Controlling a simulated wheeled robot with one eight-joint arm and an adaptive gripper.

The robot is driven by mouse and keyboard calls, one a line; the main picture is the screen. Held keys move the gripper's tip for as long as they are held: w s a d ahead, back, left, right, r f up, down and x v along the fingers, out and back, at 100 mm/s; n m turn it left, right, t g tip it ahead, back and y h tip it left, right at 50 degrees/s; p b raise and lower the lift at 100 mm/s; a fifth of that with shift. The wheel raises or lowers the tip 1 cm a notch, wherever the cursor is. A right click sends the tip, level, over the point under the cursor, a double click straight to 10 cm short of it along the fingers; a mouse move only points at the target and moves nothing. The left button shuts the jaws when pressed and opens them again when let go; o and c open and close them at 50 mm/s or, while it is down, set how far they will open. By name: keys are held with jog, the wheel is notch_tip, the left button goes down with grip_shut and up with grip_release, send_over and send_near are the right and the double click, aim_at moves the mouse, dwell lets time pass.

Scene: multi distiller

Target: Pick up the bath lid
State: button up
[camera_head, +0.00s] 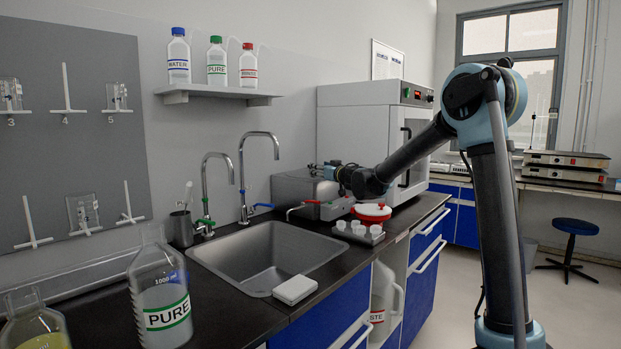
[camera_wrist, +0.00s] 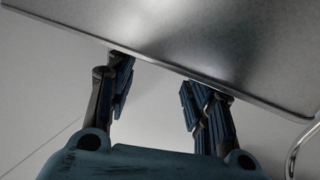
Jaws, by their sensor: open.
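The bath is a grey metal box (camera_head: 290,190) on the dark counter, right of the sink in the head view. Its lid appears to be the broad grey metal sheet (camera_wrist: 225,40) across the top of the wrist view, with a straight edge running down to the right. My gripper (camera_head: 324,171) is at the top of the bath in the head view. In the wrist view my gripper (camera_wrist: 158,85) is open, with a wide gap between its dark blue fingers. The fingertips are close to the sheet's edge; I cannot tell whether they touch. The lid's handle is not clear.
A white oven (camera_head: 365,130) is behind my arm. The sink (camera_head: 268,258) and taps lie left; a shelf (camera_head: 215,92) holds bottles above.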

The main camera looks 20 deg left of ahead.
jog(key=shift+x, duration=3.75)
grip_shut()
